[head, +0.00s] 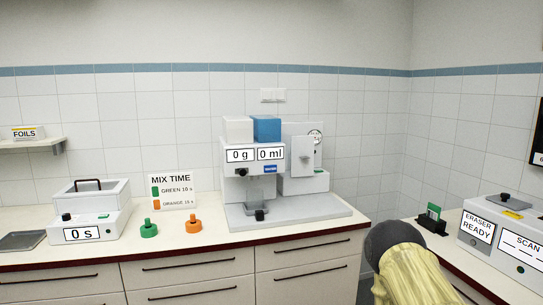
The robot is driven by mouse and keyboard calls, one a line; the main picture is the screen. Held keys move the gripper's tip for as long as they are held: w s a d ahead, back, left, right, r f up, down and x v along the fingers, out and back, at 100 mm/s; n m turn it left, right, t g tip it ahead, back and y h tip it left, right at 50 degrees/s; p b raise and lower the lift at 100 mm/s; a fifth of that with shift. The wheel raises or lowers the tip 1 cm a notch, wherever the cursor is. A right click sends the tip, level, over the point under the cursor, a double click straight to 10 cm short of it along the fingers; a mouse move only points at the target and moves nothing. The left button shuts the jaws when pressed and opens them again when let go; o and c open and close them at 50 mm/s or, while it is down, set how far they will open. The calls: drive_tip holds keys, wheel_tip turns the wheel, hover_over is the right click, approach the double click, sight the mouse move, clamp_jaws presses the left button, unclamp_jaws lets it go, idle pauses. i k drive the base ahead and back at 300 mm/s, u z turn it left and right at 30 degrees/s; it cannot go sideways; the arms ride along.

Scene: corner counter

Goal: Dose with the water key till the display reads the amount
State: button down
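The dosing machine (235,190) stands on the back counter, white, with a white box (238,129) and a blue box (267,128) on top. Its left display (239,155) reads 0 g and its right display, the water display (270,153), reads 0 ml. A small blue key with lettering too small to read (270,169) sits below the ml display; it looks like the water key. A black knob (242,172) is left of it. Part of my arm shows at the bottom right; my gripper is not in view.
A box with a 0 s display (84,234), a green piece (149,229) and an orange piece (193,225) stand to the left, before a MIX TIME sign (172,191). An eraser unit (505,240) stands on the right counter. The counter front edge is clear.

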sight(270, 169)
drive_tip(key=k, duration=1.35)
drive_tip(key=u, duration=0.6)
drive_tip(key=i, duration=0.65)
drive_tip(key=u, duration=1.2)
drive_tip(key=i, duration=2.2)
drive_tip(key=z, duration=1.6)
drive_tip(key=i, duration=0.6)
drive_tip(key=z, duration=0.45)
